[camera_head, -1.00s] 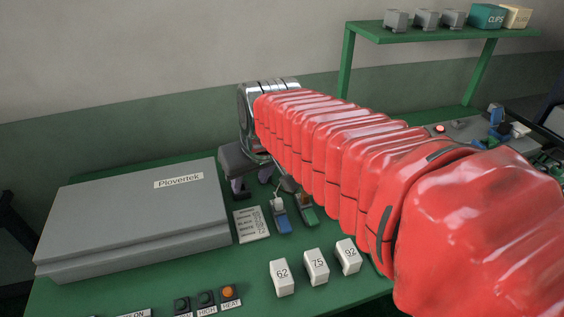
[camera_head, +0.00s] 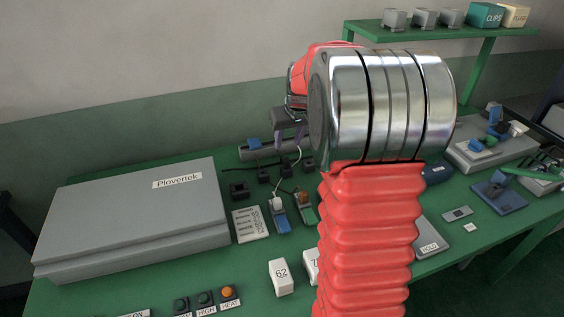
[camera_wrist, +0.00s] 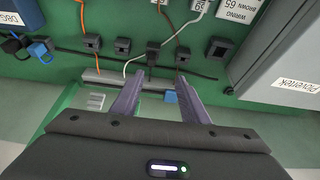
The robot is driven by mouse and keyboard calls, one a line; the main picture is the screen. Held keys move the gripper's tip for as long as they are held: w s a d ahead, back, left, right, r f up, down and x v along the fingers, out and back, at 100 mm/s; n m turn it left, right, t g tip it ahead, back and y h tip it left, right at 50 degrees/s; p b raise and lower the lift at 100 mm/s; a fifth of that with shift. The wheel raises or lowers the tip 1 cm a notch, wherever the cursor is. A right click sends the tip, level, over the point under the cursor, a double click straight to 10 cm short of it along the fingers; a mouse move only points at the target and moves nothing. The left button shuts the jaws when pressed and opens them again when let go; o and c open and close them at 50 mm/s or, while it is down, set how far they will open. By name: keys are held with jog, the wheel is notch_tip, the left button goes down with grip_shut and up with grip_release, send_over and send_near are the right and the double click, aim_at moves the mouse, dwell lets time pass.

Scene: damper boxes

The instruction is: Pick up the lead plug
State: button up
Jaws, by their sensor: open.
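My gripper (camera_head: 289,145) is open and empty, pointing down above the back of the green bench. In the wrist view its two purple-grey fingers (camera_wrist: 158,80) stand apart. I cannot tell for certain which piece is the lead plug. A white lead (camera_wrist: 165,45) and a thin dark cable cross this area.
A grey bar (camera_wrist: 110,77) with a blue piece (camera_wrist: 170,97) lies near the bench's back edge, below the fingers. The big grey Plovertek case (camera_head: 130,215) stands at left.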

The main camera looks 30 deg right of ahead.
jog(key=shift+w+d+f, duration=0.2)
jog(key=shift+d+f, duration=0.15)
jog(key=shift+d, duration=0.15)
jog(key=shift+w+d+f, duration=0.15)
jog(key=shift+d+f, duration=0.15)
jog(key=shift+d, duration=0.2)
send_over(287, 160)
jog(key=s+a, duration=0.1)
jog(key=s, duration=0.1)
notch_tip(287, 160, down, 8)
jog(key=shift+s+r, duration=0.1)
jog(key=shift+x, duration=2.65)
jog(key=shift+d, duration=0.2)
jog(key=shift+c, duration=0.6)
grip_shut()
